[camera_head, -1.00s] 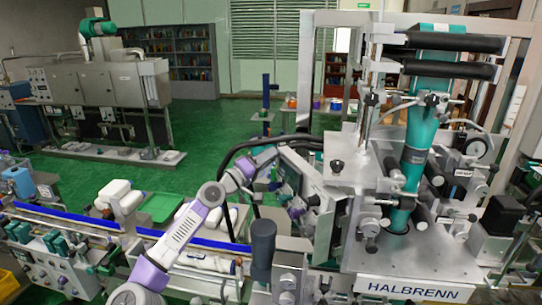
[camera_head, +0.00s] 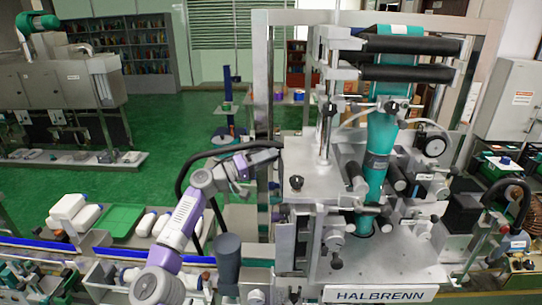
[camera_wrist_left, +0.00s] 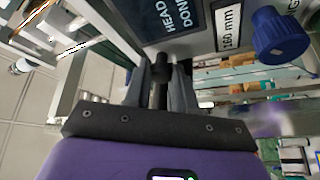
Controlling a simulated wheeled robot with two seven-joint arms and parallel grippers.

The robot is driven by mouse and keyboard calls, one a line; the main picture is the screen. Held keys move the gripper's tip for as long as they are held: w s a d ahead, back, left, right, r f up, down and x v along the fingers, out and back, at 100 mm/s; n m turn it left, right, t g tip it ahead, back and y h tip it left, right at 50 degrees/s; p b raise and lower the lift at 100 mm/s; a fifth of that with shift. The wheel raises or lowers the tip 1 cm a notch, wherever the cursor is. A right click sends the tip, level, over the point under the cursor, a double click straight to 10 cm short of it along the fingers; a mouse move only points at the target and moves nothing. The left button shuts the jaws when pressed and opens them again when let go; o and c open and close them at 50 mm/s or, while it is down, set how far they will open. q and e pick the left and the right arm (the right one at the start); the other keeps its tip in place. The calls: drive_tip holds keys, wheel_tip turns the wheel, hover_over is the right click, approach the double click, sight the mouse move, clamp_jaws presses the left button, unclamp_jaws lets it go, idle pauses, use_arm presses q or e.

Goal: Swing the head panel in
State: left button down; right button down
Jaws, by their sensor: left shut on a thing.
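The head of the sleeve applicator (camera_head: 360,195) stands right of centre in the head view, with a green sleeve (camera_head: 378,165) running down through it. My left gripper (camera_head: 268,156) is at the left side of this head. In the left wrist view my left gripper (camera_wrist_left: 160,92) is shut on a dark bar-like handle (camera_wrist_left: 160,68). The handle is just below a panel with a dark "HEAD DOWN" sign (camera_wrist_left: 178,18). In the head view the panel is seen nearly edge-on or hidden, so its exact angle is unclear. My right gripper is out of view.
A blue knob (camera_wrist_left: 281,36) is right of the sign. A conveyor with blue rails (camera_head: 200,259) and a green tray (camera_head: 118,221) lie to the left. Green floor is open behind.

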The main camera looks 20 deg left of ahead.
use_arm(q)
drive_tip(key=shift+d+f, duration=0.15)
drive_tip(key=shift+f, duration=0.05)
drive_tip(key=c, duration=0.9)
unclamp_jaws()
drive_tip(key=shift+r, duration=0.1)
drive_tip(key=b+v, duration=0.2)
drive_tip(key=v, duration=0.5)
drive_tip(key=shift+s+a, duration=0.2)
